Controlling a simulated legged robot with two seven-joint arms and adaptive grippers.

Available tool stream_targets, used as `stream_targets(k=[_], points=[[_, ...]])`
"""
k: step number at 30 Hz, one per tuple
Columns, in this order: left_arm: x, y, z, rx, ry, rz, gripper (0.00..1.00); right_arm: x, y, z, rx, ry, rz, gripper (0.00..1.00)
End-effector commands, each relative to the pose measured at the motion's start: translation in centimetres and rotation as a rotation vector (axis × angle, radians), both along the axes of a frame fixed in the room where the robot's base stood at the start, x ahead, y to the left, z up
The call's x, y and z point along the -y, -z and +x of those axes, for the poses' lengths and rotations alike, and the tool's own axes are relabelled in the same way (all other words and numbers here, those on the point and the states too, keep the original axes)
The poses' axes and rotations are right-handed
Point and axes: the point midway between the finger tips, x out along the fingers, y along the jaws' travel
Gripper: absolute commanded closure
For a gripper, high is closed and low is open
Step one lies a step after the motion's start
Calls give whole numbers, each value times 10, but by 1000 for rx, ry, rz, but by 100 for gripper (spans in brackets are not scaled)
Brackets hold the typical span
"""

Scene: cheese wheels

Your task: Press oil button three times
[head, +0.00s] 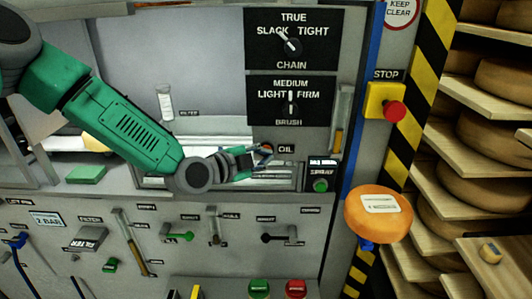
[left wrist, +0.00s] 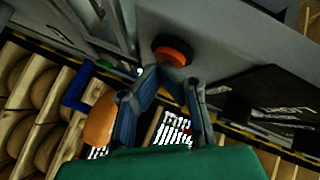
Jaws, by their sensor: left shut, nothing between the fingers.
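The oil button is a small orange-red round button (head: 268,149) just left of the OIL label on the grey panel. In the left wrist view it shows larger, as an orange disc in a dark ring (left wrist: 173,53). My left gripper (head: 262,156) is at the button, its fingertips overlapping it in the head view. In the left wrist view the left gripper (left wrist: 158,69) has its blue-grey fingers brought together at the tips, empty, just below the button. I cannot tell whether the tips touch it. My right gripper is not in view.
Above are the chain dial (head: 291,45) and brush dial (head: 290,102). A green button (head: 320,185) sits below right, and a red stop button (head: 394,111) on a yellow box to the right. An orange wheel (head: 378,226) with a white label stands near the striped post (head: 412,90).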

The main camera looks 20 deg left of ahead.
Motion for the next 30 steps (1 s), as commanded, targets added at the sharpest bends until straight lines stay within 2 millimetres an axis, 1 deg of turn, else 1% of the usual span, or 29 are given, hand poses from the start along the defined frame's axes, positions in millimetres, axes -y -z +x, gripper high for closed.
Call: stream_targets(k=[7,16,25,28,30], points=[[1,0,-2,0,0,0,100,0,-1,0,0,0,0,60],[4,0,-16,0,0,1,100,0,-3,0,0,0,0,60],[5,0,-17,0,0,0,100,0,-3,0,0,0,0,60],[7,0,-22,0,2,1,100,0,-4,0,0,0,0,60],[9,0,-29,-1,3,0,100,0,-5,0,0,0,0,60]])
